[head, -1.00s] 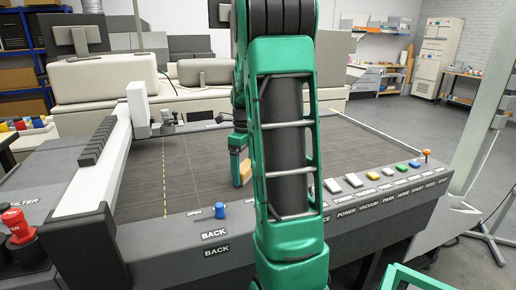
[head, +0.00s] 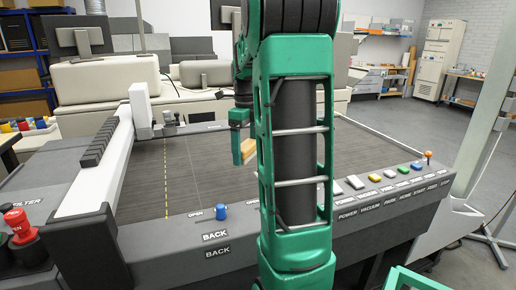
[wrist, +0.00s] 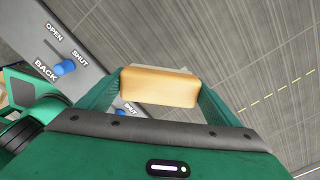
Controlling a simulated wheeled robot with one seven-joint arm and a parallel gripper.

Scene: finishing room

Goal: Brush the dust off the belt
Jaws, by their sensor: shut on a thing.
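My gripper (head: 241,143) is shut on a brush with a pale wooden block (head: 248,147), over the belt. In the wrist view the brush block (wrist: 160,87) lies between the two green fingers of my gripper (wrist: 159,93); its bristles are mostly hidden. The belt (head: 205,178) is a wide dark grey surface with a yellow dashed line along it. In the wrist view the belt (wrist: 245,60) shows thin pale streaks; I cannot tell whether they are dust. I cannot tell whether the brush touches the belt.
A pale gantry beam (head: 98,174) crosses the belt's left side. Blue sliders, one here (head: 221,212), sit on the front edge by OPEN and BACK labels. Coloured buttons (head: 374,177) line the front right panel. A red knob (head: 18,222) stands at left. The belt's middle is clear.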

